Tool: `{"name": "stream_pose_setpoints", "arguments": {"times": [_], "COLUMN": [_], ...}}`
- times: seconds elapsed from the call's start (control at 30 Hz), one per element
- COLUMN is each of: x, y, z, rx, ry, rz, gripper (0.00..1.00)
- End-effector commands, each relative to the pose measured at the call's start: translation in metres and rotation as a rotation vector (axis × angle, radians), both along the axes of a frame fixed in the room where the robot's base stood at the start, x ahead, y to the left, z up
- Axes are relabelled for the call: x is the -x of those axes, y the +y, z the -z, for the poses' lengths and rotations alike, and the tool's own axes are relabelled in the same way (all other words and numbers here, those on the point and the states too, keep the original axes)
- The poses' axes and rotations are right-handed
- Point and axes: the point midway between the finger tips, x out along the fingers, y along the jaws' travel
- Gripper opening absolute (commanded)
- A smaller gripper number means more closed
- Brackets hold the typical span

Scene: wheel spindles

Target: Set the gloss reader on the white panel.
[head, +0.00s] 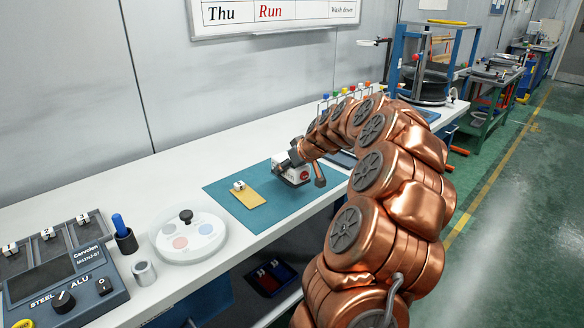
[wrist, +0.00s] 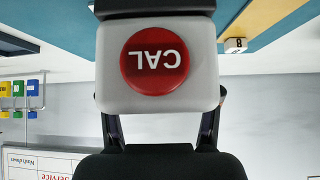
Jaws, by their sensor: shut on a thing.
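My gripper (head: 302,166) is shut on a white block-shaped device with a round red CAL button, which I take to be the gloss reader (head: 290,176). It fills the upper middle of the wrist view (wrist: 160,98), with a finger on each side and the lettering upside down. In the head view it is over the right part of a teal mat (head: 262,216); I cannot tell whether it touches anything below. A yellow panel (head: 250,200) with a small white numbered cube (head: 239,186) lies on the mat, left of the gripper. I cannot make out a white panel; the arm and device hide part of the mat.
A round white tray (head: 205,243) with coloured discs and a dark knob stands left of the mat. Further left are a grey cup (head: 144,273), a dark pen holder (head: 125,241) and a control box (head: 60,275). A blue frame (head: 471,50) stands behind my arm.

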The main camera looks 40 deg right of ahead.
Motion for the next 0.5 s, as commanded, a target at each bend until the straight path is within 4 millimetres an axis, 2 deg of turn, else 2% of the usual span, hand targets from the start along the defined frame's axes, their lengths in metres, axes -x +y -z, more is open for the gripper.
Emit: {"name": "stream_pose_setpoints", "arguments": {"times": [0.3, 0.5], "x": [-0.021, -0.027], "y": [-0.034, -0.043], "z": [0.003, 0.004], "rx": [-0.001, 0.0], "ry": [0.001, -0.001], "rz": [0.001, 0.0], "gripper": [0.0, 0.0]}}
